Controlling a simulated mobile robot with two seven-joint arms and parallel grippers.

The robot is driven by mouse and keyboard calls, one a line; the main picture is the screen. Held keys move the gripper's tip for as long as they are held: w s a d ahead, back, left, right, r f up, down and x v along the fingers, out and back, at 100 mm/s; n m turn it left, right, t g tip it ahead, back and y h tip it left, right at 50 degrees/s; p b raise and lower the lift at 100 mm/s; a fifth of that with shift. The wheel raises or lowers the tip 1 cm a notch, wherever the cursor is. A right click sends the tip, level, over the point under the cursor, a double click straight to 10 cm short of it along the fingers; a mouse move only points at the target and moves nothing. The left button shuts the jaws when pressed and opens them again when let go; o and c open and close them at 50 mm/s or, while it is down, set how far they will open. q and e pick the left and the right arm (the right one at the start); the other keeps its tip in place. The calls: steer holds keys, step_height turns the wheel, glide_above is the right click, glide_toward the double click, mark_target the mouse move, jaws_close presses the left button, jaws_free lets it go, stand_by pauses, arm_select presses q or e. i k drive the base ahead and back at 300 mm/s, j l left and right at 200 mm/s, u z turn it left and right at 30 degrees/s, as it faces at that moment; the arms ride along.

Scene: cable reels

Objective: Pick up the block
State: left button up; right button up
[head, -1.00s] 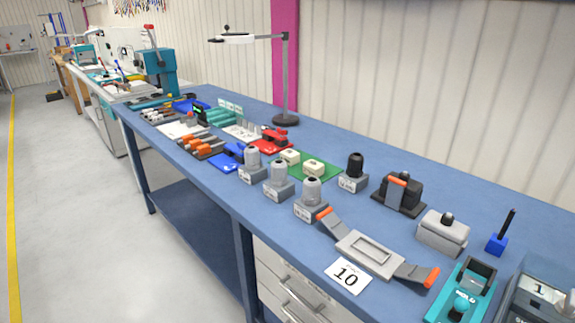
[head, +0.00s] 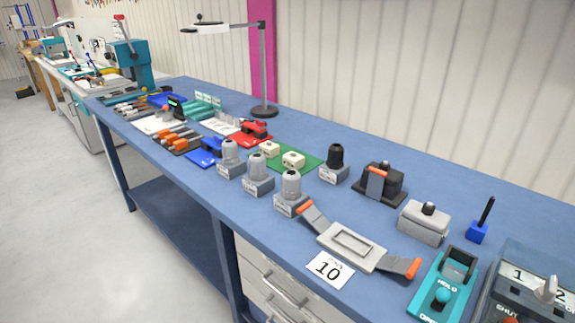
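Several block-like items stand on the blue workbench (head: 352,133), and I cannot tell which one is the block. A light grey block with a black knob (head: 424,223) sits at the right. A small blue block with a black upright rod (head: 479,229) stands to its right. A black block with an orange strap (head: 379,184) is to its left. Several grey blocks carry rounded tops; the nearest (head: 291,195) is near the front edge. Neither of my grippers is in view.
A grey frame with orange-ended handles (head: 352,247) lies near the front edge by a card reading 10 (head: 329,269). A teal device (head: 443,289) and a numbered box (head: 531,285) are at the right. A lamp (head: 264,70) stands at the back.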

mark_target(293, 161)
steer(key=i+j, duration=0.15)
steer(key=j, duration=0.2)
steer(key=i+j, duration=0.15)
steer(key=j, duration=0.2)
steer(key=i+j, duration=0.15)
steer(key=j, duration=0.2)
steer(key=i+j+z, duration=0.1)
steer(key=j, duration=0.3)
steer(key=i+j, duration=0.15)
steer(key=j, duration=0.2)
